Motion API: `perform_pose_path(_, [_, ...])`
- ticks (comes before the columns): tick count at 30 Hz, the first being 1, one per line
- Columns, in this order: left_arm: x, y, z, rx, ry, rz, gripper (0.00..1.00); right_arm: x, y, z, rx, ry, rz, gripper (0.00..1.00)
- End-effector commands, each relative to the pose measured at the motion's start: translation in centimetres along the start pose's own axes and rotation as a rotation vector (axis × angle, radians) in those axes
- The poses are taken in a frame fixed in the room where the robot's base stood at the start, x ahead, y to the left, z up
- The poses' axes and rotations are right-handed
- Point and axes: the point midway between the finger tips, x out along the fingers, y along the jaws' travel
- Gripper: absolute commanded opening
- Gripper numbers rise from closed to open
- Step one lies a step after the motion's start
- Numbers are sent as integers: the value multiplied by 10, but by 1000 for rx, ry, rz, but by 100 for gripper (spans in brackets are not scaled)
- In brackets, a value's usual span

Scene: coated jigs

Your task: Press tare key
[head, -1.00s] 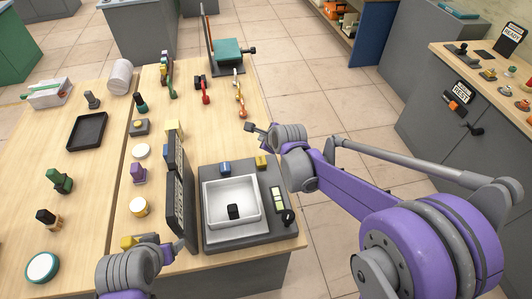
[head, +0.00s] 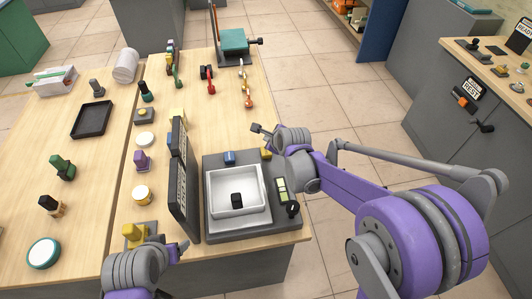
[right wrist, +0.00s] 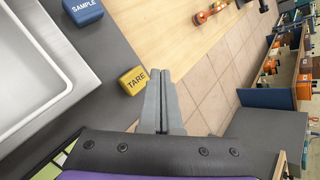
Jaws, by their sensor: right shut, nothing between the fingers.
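The yellow tare key (head: 266,153) sits at the back right of the grey scale (head: 213,224). In the right wrist view the key (right wrist: 133,80) reads "TARE" and lies just left of my fingertips. My right gripper (head: 259,129) is shut and empty, beside and beyond the key; its fingers (right wrist: 165,74) show together in the wrist view. I see no clear contact with the key. The blue sample key (head: 230,158) stands to the left on the same scale. My left gripper (head: 180,248) is at the lower left; its jaw opening is unclear.
A white tray (head: 214,211) with a small black block (head: 236,200) is on the scale. A dark upright panel (head: 181,190) stands left of it. Several coloured jigs and tools cover the wooden tables. Open floor lies right of the table.

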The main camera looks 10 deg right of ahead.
Motion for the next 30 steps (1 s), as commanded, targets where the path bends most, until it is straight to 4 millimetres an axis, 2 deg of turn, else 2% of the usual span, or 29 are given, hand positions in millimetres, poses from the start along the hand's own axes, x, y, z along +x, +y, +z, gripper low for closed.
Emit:
perform_pose_path(3, [13,0,15,0,-13,0,72,15,13,-13,1,2,3,0])
perform_pose_path(9, [21,0,24,0,-21,0,72,25,19,-19,0,1,2,0])
perform_pose_path(30, [21,0,24,0,-21,0,72,25,18,-18,-1,0,0,0])
